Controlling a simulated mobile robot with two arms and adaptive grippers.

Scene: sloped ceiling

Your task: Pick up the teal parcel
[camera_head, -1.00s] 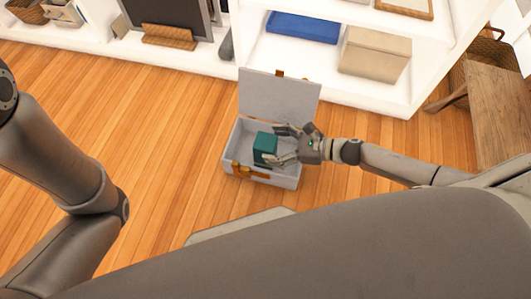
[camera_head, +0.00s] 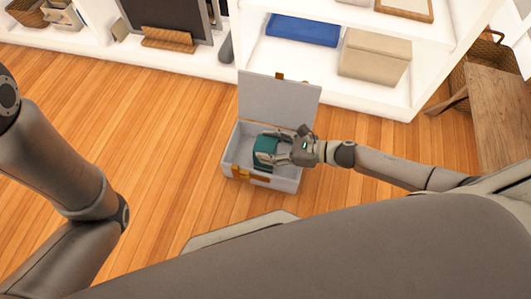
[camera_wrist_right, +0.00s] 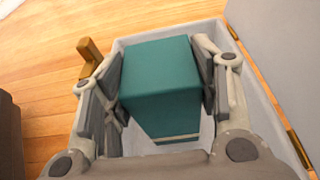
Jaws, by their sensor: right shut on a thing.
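The teal parcel (camera_head: 264,149) is a small box inside an open grey case (camera_head: 232,158) on the wooden floor. My right gripper (camera_head: 272,148) reaches into the case from the right. In the right wrist view the parcel (camera_wrist_right: 160,80) is between the two fingers of the right gripper (camera_wrist_right: 163,88), which is shut on it with a finger against each side. The case wall (camera_wrist_right: 255,110) surrounds them there. Whether the parcel touches the case floor is hard to tell. My left arm shows at the left, but its gripper is out of view.
The case's raised lid (camera_head: 278,97) stands at its far side. White shelves (camera_head: 300,75) line the back, holding a beige box (camera_head: 375,56) and a blue box (camera_head: 303,28). A wooden table (camera_head: 500,105) stands at the right. The floor left of the case is clear.

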